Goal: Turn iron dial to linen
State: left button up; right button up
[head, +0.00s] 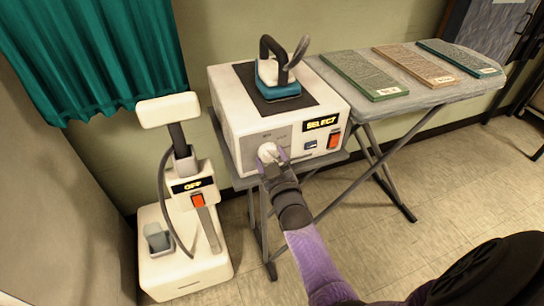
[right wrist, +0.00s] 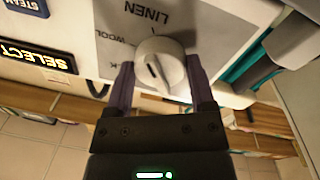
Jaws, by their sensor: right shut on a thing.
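The iron station (head: 226,112) is a white box with a dark pad on top, where a teal-soled iron (head: 277,90) rests. Its white round dial (head: 266,150) is on the front panel; the right wrist view shows the dial (right wrist: 165,62) close up, beside the printed words LINEN (right wrist: 146,14) and WOOL. A third label is partly hidden, ending in K. My right gripper (head: 272,159) is shut on the dial, with one purple finger on each side. A dark mark shows on the dial face; I cannot tell exactly which label it points to. My left gripper is out of view.
The station's display (head: 322,122) reads SELECT, above a red switch (head: 333,138). An ironing board (head: 440,95) with three cloth panels stands at right. A white steamer (head: 185,265) with an OFF display stands at left.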

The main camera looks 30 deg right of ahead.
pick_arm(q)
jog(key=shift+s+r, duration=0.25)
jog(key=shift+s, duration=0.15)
pick_arm(e)
jog(key=shift+m, duration=0.7)
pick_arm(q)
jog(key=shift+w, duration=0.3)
pick_arm(e)
jog(key=shift+f, duration=0.1)
jog(key=o, duration=1.2)
pick_arm(q)
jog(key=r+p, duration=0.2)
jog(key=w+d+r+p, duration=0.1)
jog(key=p, duration=0.1)
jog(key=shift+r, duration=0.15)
pick_arm(e)
jog(key=v, duration=1)
jog(key=shift+a, duration=0.1)
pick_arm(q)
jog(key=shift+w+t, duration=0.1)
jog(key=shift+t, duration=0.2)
